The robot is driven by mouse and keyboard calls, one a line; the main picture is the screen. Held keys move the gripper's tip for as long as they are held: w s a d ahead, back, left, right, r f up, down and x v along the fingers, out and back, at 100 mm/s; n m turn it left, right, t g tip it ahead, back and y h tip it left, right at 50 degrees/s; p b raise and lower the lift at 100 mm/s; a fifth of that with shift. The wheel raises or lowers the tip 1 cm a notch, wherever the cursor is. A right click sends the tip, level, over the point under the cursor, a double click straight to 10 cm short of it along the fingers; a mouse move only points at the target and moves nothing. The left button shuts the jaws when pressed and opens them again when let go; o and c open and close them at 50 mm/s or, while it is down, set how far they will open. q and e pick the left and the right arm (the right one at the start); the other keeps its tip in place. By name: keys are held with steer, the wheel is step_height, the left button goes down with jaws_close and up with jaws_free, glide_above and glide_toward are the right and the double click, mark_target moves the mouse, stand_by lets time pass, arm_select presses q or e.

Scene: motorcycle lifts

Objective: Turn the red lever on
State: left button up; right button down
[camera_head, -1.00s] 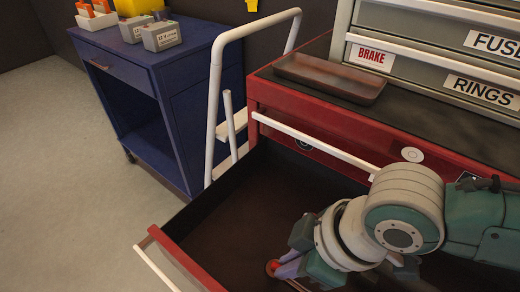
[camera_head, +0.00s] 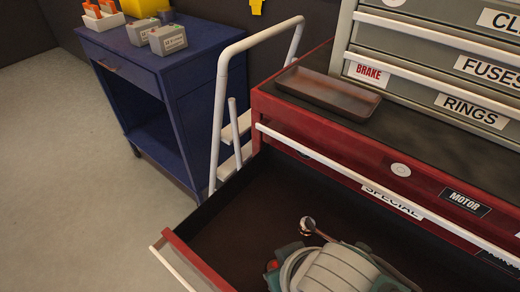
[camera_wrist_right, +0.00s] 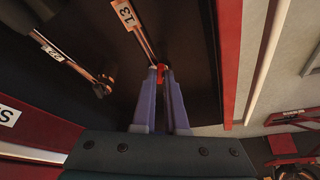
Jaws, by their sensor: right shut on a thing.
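My right gripper (camera_wrist_right: 161,78) is inside the open drawer, its purple fingers shut on a small red part (camera_wrist_right: 161,72). A tool with a tag reading 13 (camera_wrist_right: 125,14) runs down to the fingertips. I cannot tell whether the red part belongs to it or is a lever. In the head view the red part (camera_head: 272,265) shows beside my right wrist, which hides most of the gripper. A second tool, tagged 22 (camera_wrist_right: 52,53), lies apart to the left, with a round metal end (camera_wrist_right: 103,88). My left gripper is out of view.
The open drawer has a red front (camera_head: 195,262) and a white handle. The red cabinet (camera_head: 340,140) carries a brown tray (camera_head: 325,95) and grey drawers (camera_head: 440,60). A white frame (camera_head: 222,120) and a blue cart (camera_head: 165,90) stand left. Floor at far left is clear.

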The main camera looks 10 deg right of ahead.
stand_by(0.6)
steer(key=c, duration=0.9)
jaws_free()
steer(key=shift+c, duration=0.2)
steer(key=p+v, duration=0.4)
steer(key=v, duration=0.6)
steer(key=shift+p, duration=0.4)
steer(key=shift+a, duration=0.1)
